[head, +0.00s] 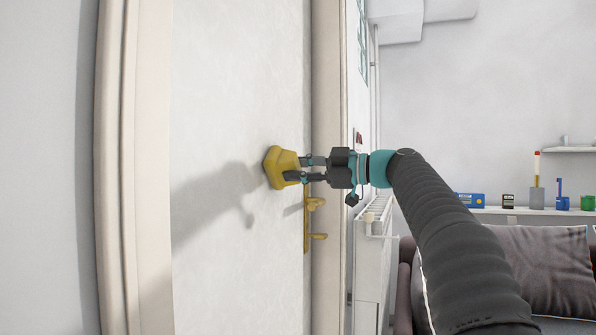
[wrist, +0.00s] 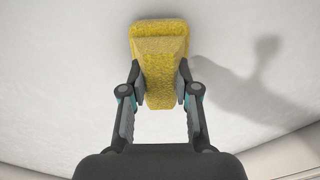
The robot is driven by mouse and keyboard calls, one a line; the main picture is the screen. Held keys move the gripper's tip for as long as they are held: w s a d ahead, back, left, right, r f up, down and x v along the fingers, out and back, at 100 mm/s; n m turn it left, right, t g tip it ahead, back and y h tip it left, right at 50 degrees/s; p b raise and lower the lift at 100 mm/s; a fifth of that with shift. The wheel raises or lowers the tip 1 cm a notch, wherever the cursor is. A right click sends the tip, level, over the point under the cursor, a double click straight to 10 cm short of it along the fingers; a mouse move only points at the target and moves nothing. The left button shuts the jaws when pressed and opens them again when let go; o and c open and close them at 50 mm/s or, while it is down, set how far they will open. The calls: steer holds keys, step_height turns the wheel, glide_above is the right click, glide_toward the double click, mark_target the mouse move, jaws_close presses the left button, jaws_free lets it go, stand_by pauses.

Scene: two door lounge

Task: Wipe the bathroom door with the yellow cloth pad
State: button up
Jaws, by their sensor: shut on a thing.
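The yellow cloth pad (head: 279,167) is in my gripper (head: 302,170), whose fingers are shut on its grip block. In the wrist view the pad (wrist: 158,45) sits between the two fingers of my gripper (wrist: 158,95), with its broad face toward a pale surface. The white door (head: 235,110) fills the left middle of the head view, and the pad is at or very near its face. I cannot tell for sure whether they touch. The brass handle (head: 316,204) is on the door just below my gripper.
A door frame (head: 328,110) stands right of the door, with another moulding (head: 125,150) at left. A white radiator (head: 373,250) is beyond the frame. A sofa with a grey cushion (head: 535,270) is at lower right. Several small items, including a blue box (head: 471,200), stand on a shelf behind.

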mark_target(276, 169)
steer(key=shift+s+a, duration=0.1)
steer(key=shift+s+a+f+b, duration=0.1)
steer(key=shift+s+a+b, duration=0.1)
steer(key=shift+s+b, duration=0.3)
steer(key=shift+s+a+f+b, duration=0.15)
steer(key=shift+s+b, duration=0.25)
steer(key=shift+b, duration=0.2)
steer(key=shift+s+a+r+b, duration=0.1)
steer(key=shift+s+a+b, duration=0.1)
steer(key=shift+s+b, duration=0.25)
steer(key=shift+s+a+r+b, duration=0.15)
steer(key=shift+s+b, duration=0.1)
steer(key=shift+s, duration=0.25)
steer(key=b+v, duration=0.1)
steer(key=v, duration=0.5)
steer(key=shift+w, duration=0.1)
steer(key=v, duration=0.3)
steer(key=shift+d+b, duration=0.1)
steer(key=shift+b, duration=0.3)
